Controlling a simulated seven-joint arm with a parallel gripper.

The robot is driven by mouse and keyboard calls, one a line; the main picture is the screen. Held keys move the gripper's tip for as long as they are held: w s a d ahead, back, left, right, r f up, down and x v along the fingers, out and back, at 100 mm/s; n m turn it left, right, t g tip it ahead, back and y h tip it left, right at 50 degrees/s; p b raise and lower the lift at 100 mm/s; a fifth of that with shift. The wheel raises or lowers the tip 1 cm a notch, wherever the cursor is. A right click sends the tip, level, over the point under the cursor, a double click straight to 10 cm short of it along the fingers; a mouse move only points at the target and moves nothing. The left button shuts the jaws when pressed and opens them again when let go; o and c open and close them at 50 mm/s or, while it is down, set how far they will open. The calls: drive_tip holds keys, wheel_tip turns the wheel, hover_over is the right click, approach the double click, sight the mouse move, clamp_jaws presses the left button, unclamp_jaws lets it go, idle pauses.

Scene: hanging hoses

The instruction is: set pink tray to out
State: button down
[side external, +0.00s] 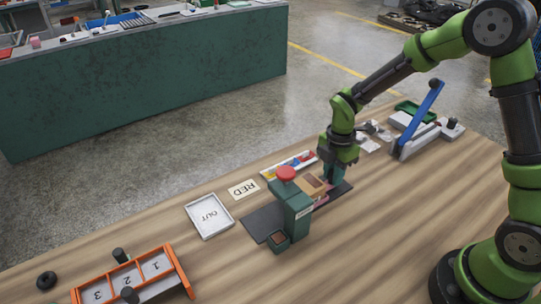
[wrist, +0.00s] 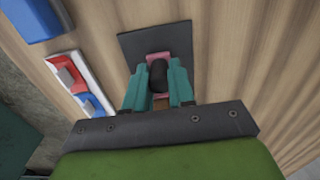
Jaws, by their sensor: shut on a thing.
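A pink tray (side external: 321,201) sits on a dark base plate (side external: 261,222) beside the green press with the red button (side external: 286,174). In the wrist view, a pink edge (wrist: 158,56) of it shows behind a black knob (wrist: 158,76). My gripper (side external: 331,176) is low over the right end of the plate. In the wrist view its teal fingers (wrist: 158,86) are shut on the black knob, one on each side. A brown patch shows between the fingers; the fingers hide part of the tray. A white tray marked OUT (side external: 209,216) lies left of the plate.
A RED card (side external: 243,189) and a holder with coloured pieces (side external: 290,164) lie behind the plate. An orange rack numbered 1 to 3 (side external: 134,276) and a black ring (side external: 46,280) are at left. A blue-levered device (side external: 419,120) stands at right. The front table is clear.

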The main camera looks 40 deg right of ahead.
drive_tip(key=shift+d+r, duration=0.1)
drive_tip(key=shift+d, duration=1.45)
drive_tip(key=c, duration=1)
unclamp_jaws()
drive_tip(key=shift+o, duration=0.2)
drive_tip(key=shift+a, duration=0.1)
drive_tip(key=shift+r, duration=0.45)
wheel_tip(320, 180, up, 16)
